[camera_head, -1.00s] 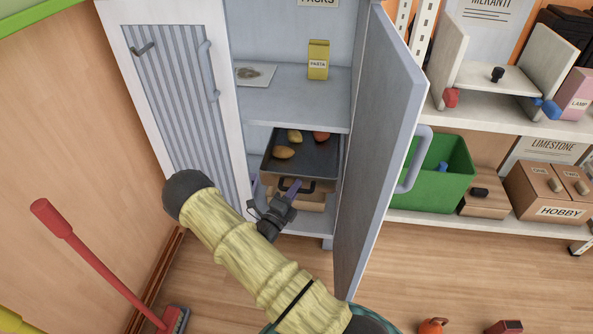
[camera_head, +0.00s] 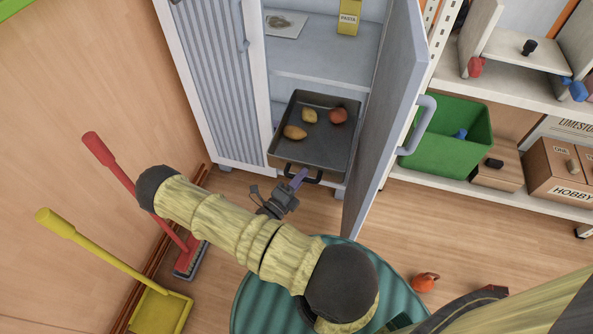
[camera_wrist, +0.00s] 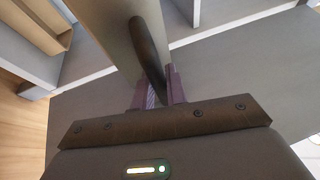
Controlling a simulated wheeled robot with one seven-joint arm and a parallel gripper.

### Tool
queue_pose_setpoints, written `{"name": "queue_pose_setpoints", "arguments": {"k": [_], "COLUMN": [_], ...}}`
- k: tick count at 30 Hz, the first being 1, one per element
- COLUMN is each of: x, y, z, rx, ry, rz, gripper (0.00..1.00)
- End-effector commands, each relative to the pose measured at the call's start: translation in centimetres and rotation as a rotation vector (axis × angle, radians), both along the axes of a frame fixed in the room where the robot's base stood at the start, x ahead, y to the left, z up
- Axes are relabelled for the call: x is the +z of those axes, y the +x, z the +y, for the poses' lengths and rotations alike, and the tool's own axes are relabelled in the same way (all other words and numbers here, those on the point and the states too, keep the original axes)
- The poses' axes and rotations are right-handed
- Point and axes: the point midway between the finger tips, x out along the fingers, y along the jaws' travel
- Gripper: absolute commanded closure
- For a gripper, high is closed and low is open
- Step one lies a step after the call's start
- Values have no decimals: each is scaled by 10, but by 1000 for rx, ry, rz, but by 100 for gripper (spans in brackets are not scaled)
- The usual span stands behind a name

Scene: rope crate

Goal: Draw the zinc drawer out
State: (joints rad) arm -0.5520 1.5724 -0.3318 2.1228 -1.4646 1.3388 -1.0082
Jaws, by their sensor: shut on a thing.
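The zinc drawer (camera_head: 327,152) is a dark grey open-topped tray low in the blue-grey cabinet, under a shelf. It is partly out towards me and holds two yellowish food items (camera_head: 295,132) and a reddish one (camera_head: 338,115). Its dark bar handle (camera_head: 318,181) is on the front. My gripper (camera_head: 298,180) is at the handle, with purple fingers shut on it. In the wrist view the handle (camera_wrist: 148,58) runs down between the fingers (camera_wrist: 160,92), in front of the drawer's front (camera_wrist: 110,25).
The cabinet's right door (camera_head: 385,110) stands open beside the drawer; the striped left door (camera_head: 212,80) is shut. A green bin (camera_head: 450,150) stands on the shelving at right. A red broom (camera_head: 135,180) and yellow dustpan (camera_head: 160,310) are at left. An orange object (camera_head: 425,282) lies on the floor.

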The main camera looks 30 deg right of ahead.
Motion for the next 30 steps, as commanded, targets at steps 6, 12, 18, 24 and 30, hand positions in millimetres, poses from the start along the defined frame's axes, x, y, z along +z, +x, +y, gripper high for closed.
{"name": "queue_pose_setpoints", "arguments": {"k": [6, 12, 18, 24, 30], "x": [-1, -1, -1, -1, -4], "y": [-3, -2, -1, -2, -7], "z": [-1, -1, 1, 3, 22], "rx": [-8, -7, -3, -2, 2], "ry": [2, 3, 2, 2, 4], "rz": [1, 2, 1, 0, 1], "gripper": [100, 74, 64, 64, 64]}}
